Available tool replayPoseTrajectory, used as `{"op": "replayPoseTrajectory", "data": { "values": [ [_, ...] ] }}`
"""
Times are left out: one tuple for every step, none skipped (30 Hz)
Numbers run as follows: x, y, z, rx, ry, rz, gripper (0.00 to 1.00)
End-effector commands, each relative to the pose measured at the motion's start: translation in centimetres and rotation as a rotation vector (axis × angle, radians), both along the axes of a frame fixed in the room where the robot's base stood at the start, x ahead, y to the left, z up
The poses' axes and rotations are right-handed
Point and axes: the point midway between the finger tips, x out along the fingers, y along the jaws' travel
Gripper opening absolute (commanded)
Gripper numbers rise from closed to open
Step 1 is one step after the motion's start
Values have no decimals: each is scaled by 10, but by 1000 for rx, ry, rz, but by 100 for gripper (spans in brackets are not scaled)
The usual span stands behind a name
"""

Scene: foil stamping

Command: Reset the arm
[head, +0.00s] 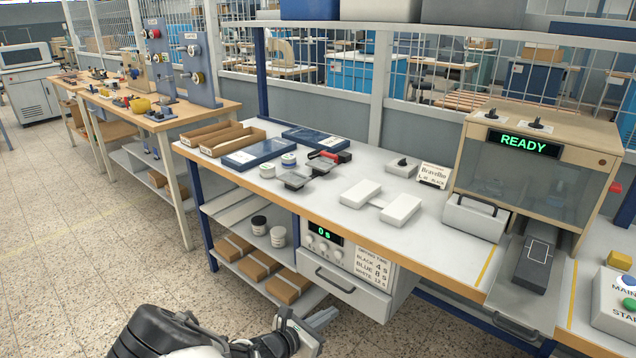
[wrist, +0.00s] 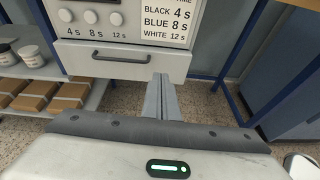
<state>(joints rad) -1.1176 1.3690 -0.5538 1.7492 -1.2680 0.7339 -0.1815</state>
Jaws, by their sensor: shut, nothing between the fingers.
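My gripper (head: 318,320) is low in front of the workbench, at the bottom of the head view. In the wrist view my gripper's fingers (wrist: 161,98) are together with nothing between them. They point toward the drawer (wrist: 125,58) under the drying unit, and I cannot tell the exact gap to it. The drawer also shows shut in the head view (head: 340,283). My black arm lies folded at the bottom of the head view.
The workbench (head: 440,245) holds trays, small jars, a red-handled tool (head: 328,156) and white blocks (head: 400,209). A stamping machine (head: 530,180) reading READY stands at right. Shelves with jars and boxes (head: 288,287) are below. Open floor (head: 90,240) lies left.

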Motion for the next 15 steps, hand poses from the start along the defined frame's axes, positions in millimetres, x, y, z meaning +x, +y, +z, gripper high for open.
{"op": "replayPoseTrajectory", "data": {
  "values": [
    [0, -6, 11, 44, -14, -48, 0],
    [-2, -10, 18, 78, -24, -87, 0],
    [-5, -18, 29, 129, -38, -147, 0],
    [-8, -24, 38, 174, -52, -197, 0],
    [-12, -30, 48, 222, -65, -253, 0],
    [-17, -39, 61, 291, -86, -333, 0],
    [-22, -46, 72, 343, -103, -393, 0],
    [-28, -53, 82, 394, -119, -454, 0],
    [-35, -60, 95, 462, -140, -531, 0],
    [-41, -65, 106, 512, -155, -587, 0],
    [-47, -70, 115, 562, -171, -643, 0],
    [-55, -76, 129, 628, -193, -714, 0],
    [-62, -81, 139, 677, -209, -767, 0],
    [-68, -85, 150, 726, -227, -819, 0],
    [-77, -90, 164, 790, -248, -886, 0]
  ]
}}
